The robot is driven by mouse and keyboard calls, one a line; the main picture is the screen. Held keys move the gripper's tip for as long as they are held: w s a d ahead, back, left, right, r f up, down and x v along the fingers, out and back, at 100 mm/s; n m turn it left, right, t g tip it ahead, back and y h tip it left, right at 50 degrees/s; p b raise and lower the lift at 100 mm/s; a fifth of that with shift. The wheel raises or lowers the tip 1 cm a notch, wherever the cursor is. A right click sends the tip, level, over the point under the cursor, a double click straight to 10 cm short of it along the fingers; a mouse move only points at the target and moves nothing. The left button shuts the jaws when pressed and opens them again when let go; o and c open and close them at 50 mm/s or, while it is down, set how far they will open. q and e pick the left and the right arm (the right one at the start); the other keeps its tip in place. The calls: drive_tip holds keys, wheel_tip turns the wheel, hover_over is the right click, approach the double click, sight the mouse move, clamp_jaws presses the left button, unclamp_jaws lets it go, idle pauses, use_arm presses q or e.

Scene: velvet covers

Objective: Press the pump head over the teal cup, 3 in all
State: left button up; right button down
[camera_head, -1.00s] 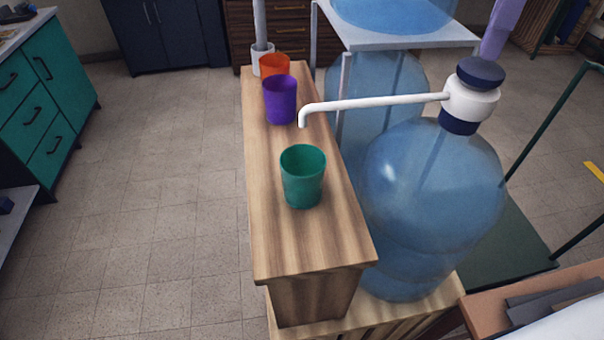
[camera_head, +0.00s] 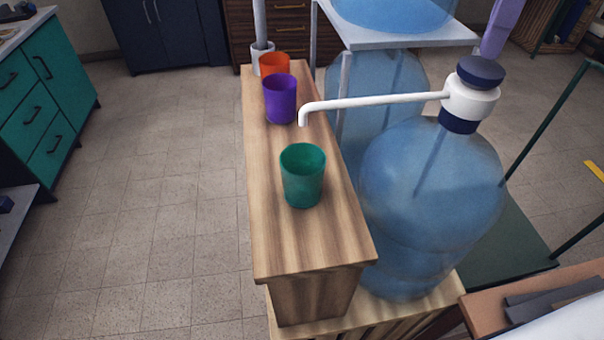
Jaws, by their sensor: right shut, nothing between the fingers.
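The teal cup (camera_head: 303,177) stands upright on the narrow wooden bench, nearest the front among the cups. The pump head (camera_head: 473,87), navy on top with a white body, sits on the neck of a large blue water bottle (camera_head: 432,210). Its white spout (camera_head: 375,102) reaches left, and its down-turned tip is just behind the teal cup in the picture. My right gripper is at the lower right corner, where a white part (camera_head: 575,328) shows; it is shut and empty, well apart from the pump head. My left gripper is not in view.
A purple cup (camera_head: 280,100) and an orange cup (camera_head: 275,64) stand farther back on the bench (camera_head: 310,248). More blue bottles stand behind, one on a grey stand (camera_head: 400,36). A brown surface with dark slabs (camera_head: 545,303) lies lower right. The floor at left is clear.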

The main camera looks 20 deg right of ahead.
drive_tip(key=shift+f, duration=0.15)
idle(0.4)
drive_tip(key=shift+f+b, duration=0.7)
drive_tip(key=shift+f, duration=0.35)
drive_tip(key=shift+r, duration=0.1)
drive_tip(key=shift+r+p, duration=1.1)
drive_tip(key=shift+p, duration=0.15)
drive_tip(key=shift+f, duration=0.25)
